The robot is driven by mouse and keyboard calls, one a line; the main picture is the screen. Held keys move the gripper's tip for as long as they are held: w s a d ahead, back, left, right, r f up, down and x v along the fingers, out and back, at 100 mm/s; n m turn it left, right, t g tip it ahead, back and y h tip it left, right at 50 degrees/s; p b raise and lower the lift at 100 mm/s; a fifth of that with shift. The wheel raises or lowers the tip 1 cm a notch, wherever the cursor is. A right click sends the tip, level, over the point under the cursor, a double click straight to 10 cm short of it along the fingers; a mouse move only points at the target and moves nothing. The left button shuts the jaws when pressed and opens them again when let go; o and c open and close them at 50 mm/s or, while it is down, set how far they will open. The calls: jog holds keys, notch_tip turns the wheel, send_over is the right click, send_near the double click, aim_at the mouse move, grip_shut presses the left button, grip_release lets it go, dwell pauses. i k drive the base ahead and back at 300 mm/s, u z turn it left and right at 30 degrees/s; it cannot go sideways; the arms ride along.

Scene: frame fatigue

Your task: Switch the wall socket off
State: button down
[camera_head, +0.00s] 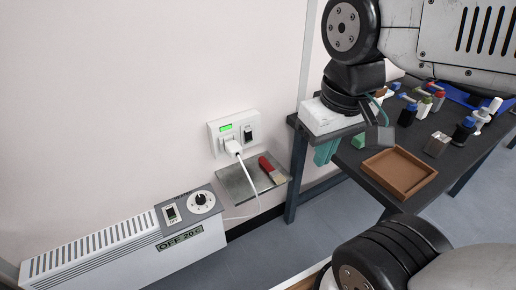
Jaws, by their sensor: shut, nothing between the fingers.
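The wall socket (214,140) is a white plate on the pale wall near the middle of the view. It has a lit green indicator (226,127) at its upper left and a dark rocker switch (248,134) at its right. A white plug (233,147) sits in it, with its cable hanging down. The rocker's exact position is too small to tell. My gripper (326,152) is to the right of the socket, apart from it, pointing down below my black wrist. Its teal fingers are shut and empty.
A white heater (120,255) with a dial (202,201), its own switch (171,213) and an "OFF 20 C" display stands lower left. A grey shelf (236,187) below the socket holds a red-handled brush (271,170). A dark table (455,160) at right bears a brown tray (399,188) and several bottles.

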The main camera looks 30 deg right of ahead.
aim_at(247, 133)
jog(key=u, duration=1.05)
jog(key=i, duration=0.55)
jog(key=z, duration=0.95)
